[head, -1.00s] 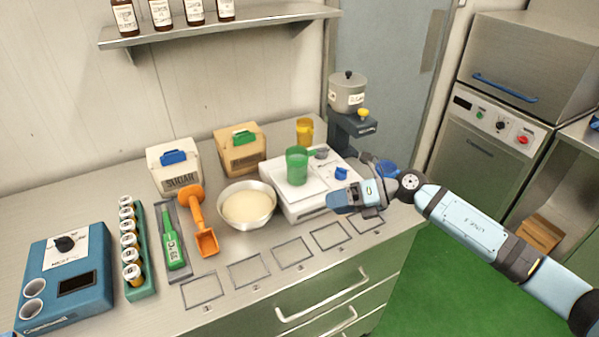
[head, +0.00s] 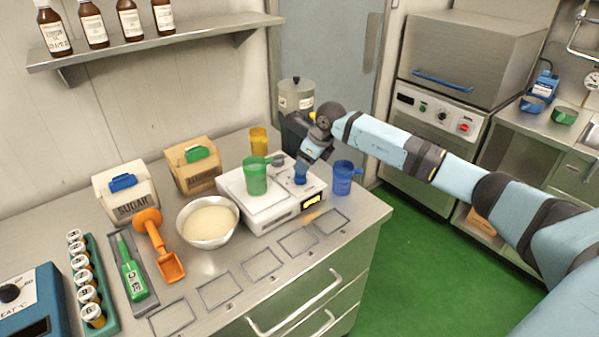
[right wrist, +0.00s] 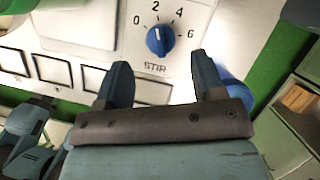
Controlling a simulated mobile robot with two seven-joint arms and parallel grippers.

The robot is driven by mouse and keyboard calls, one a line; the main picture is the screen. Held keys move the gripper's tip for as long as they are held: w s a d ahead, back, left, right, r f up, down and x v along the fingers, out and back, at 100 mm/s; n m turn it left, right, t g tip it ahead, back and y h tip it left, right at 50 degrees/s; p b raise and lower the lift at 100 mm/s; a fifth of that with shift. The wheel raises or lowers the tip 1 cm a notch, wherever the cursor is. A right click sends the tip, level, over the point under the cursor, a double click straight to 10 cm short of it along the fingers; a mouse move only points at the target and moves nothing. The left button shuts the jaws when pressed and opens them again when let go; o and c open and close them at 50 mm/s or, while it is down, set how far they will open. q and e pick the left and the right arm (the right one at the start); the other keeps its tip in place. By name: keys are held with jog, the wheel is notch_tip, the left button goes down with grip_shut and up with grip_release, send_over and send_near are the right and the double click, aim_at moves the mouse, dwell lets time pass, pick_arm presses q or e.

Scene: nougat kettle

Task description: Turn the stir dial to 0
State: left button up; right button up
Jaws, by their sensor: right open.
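The blue stir dial (right wrist: 160,40) shows in the right wrist view on a white panel, with the marks 0, 2, 4 and 6 around it and STIR below. In the head view the dial (head: 300,179) sits on the white scale-like device (head: 262,208). My right gripper (right wrist: 157,80) is open and empty, its fingers spread on either side below the dial in the wrist view. In the head view the right gripper (head: 303,163) is just above the dial. A blue-grey part at the wrist view's lower left may be my left arm.
A green beaker (head: 255,177) stands on the device, close left of my gripper. A bowl (head: 208,222) is further left. The counter's front has marked squares.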

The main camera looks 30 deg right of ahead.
aim_at(300, 177)
jog(key=x, duration=0.5)
jog(key=shift+w+f, duration=0.15)
jog(key=shift+f, duration=0.2)
jog(key=c, duration=0.9)
